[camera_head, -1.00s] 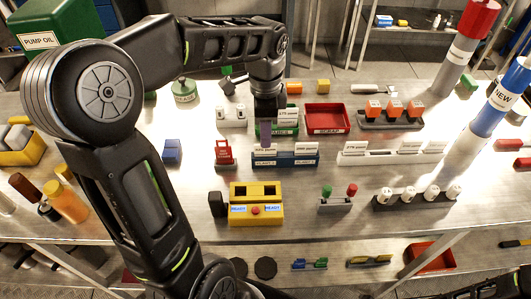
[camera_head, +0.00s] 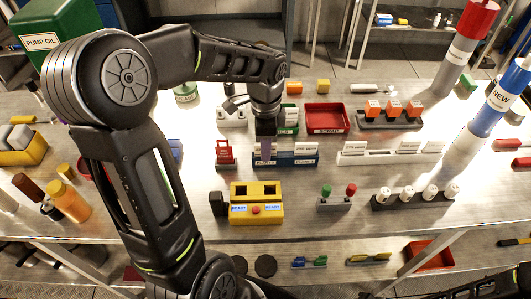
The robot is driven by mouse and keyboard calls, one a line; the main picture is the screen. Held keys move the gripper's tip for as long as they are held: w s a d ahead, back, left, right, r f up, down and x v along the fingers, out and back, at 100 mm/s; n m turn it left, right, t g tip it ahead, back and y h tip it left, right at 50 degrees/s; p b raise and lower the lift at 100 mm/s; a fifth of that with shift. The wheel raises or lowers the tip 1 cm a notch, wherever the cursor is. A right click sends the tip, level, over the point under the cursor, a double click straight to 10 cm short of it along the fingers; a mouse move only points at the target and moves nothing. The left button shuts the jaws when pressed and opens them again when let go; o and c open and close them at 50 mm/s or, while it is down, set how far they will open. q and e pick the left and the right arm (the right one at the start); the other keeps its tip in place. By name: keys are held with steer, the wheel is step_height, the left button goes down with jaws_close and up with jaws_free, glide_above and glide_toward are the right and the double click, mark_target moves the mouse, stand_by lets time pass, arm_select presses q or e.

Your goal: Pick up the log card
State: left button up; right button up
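My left gripper (camera_head: 266,150) points down at the left part of a blue card holder (camera_head: 300,163), at or just above it. Its fingers show as one narrow purple-grey shape, so I cannot tell their opening or whether anything is between them. A white card (camera_head: 306,147) stands in the right part of the blue holder. Several more white cards (camera_head: 409,147) stand in a long white rack (camera_head: 383,158) to the right. The print is too small to tell which card is the log card. My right gripper is not in view.
A yellow station (camera_head: 256,213) with a red button stands in front of the blue holder. A red caddy (camera_head: 224,155) is left of it. Bare metal table lies between the rows.

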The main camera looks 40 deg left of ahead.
arm_select(q)
steer(key=shift+c, duration=0.4)
jaws_close()
